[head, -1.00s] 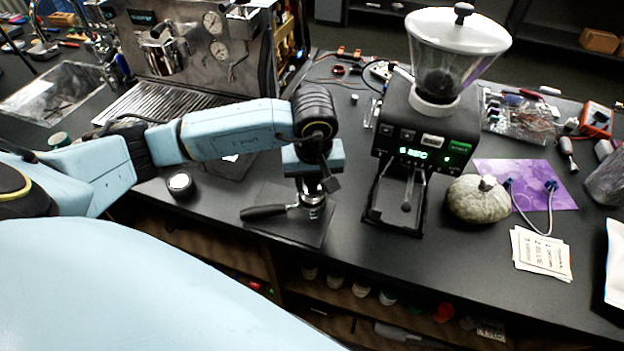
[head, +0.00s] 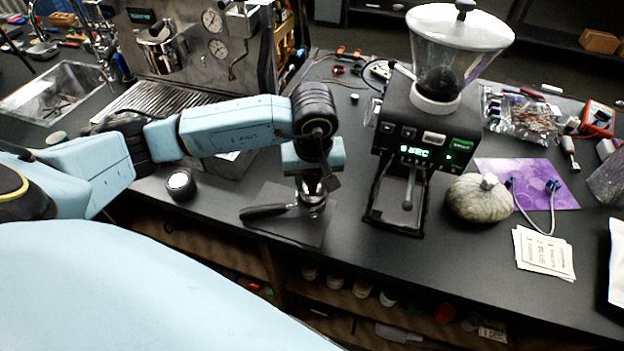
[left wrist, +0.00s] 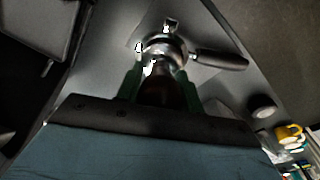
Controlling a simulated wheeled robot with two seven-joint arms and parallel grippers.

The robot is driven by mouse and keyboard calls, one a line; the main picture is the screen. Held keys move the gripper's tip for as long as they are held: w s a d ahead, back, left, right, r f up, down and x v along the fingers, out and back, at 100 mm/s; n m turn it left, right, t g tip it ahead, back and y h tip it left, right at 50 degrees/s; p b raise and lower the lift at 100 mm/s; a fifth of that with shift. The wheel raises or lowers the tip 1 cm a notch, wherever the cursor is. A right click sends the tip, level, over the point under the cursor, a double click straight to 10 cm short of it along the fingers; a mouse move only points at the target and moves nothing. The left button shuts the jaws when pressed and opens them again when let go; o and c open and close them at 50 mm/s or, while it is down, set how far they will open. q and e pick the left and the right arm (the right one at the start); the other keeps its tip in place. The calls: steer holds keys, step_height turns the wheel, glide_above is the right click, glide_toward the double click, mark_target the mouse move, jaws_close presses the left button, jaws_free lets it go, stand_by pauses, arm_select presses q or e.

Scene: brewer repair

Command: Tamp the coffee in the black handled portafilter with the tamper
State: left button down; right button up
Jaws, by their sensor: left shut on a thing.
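The portafilter (head: 266,211) lies on a dark mat (head: 305,236) near the counter's front edge, its black handle pointing left. In the left wrist view the portafilter handle (left wrist: 219,60) points right. My left gripper (head: 312,188) points down over the portafilter basket. It is shut on the tamper (left wrist: 163,90), whose dark handle sits between the fingers. The tamper's metal base is at the basket; how deep it sits inside is hard to tell. The coffee is hidden. My right gripper is not in view.
A grinder (head: 425,130) stands right of the mat, with a grey-green pumpkin (head: 480,198) beside it. An espresso machine (head: 190,50) stands behind my left arm. A small round black container (head: 180,185) sits left of the mat. Cards (head: 543,252) lie at the right.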

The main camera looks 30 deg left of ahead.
arm_select(q)
steer(key=shift+b, duration=0.35)
stand_by(0.7)
steer(key=shift+f+b, duration=1.05)
steer(key=shift+b, duration=0.2)
stand_by(1.4)
stand_by(0.4)
steer(key=shift+s, duration=0.1)
steer(key=c, duration=1.2)
jaws_free()
steer(key=shift+c, duration=0.2)
steer(key=shift+r, duration=0.15)
steer(key=shift+r+p, duration=0.35)
steer(key=shift+r, duration=0.7)
